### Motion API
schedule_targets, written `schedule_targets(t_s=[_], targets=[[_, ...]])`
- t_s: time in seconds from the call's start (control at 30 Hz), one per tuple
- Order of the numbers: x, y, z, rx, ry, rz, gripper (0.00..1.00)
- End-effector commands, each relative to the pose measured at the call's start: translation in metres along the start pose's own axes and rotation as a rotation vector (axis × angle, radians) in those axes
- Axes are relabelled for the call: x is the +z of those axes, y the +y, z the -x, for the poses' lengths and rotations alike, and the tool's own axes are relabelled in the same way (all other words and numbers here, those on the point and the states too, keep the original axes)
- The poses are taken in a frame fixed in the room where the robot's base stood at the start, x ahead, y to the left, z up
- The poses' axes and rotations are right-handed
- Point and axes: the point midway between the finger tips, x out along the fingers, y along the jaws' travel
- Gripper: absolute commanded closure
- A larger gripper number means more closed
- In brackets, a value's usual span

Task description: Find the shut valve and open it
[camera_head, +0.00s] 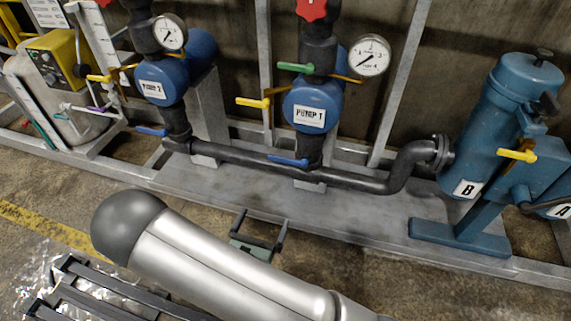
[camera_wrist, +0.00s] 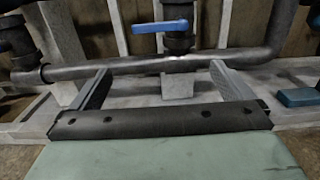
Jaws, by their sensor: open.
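Several lever valves show in the head view. A blue lever (camera_head: 287,162) sits below Pump 1 (camera_head: 309,116) on a vertical pipe and points left, across it; it also shows in the wrist view (camera_wrist: 160,27). A similar blue lever (camera_head: 152,131) is below Pump 2 (camera_head: 153,88). Yellow levers are left of Pump 1 (camera_head: 252,102), near Pump 2 (camera_head: 98,78) and by the blue filter B (camera_head: 518,155). A green lever (camera_head: 296,68) is above Pump 1. I cannot tell which valve is shut. My gripper (camera_head: 262,219) is open and empty, in front of and below Pump 1's blue lever.
A dark pipe (camera_head: 345,178) runs low across the skid and bends up at the right. Grey uprights (camera_head: 398,85) stand behind the pumps. Gauges (camera_head: 369,56) and red handwheels (camera_head: 312,8) sit high. The skid's grey deck (camera_head: 350,225) is mostly clear.

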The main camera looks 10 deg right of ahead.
Motion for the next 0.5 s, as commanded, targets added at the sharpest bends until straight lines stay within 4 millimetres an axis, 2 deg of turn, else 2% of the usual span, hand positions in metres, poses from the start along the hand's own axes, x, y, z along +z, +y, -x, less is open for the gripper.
schedule_targets(t_s=[0.03,0.2,0.33,0.5], targets=[[0.0,-0.001,-0.011,-0.005,-0.002,-0.001,0.0],[0.0,-0.001,-0.043,-0.004,-0.001,-0.001,0.0],[0.0,-0.001,-0.059,-0.004,0.0,-0.001,0.0],[0.0,0.0,-0.067,-0.002,0.001,-0.001,0.0]])
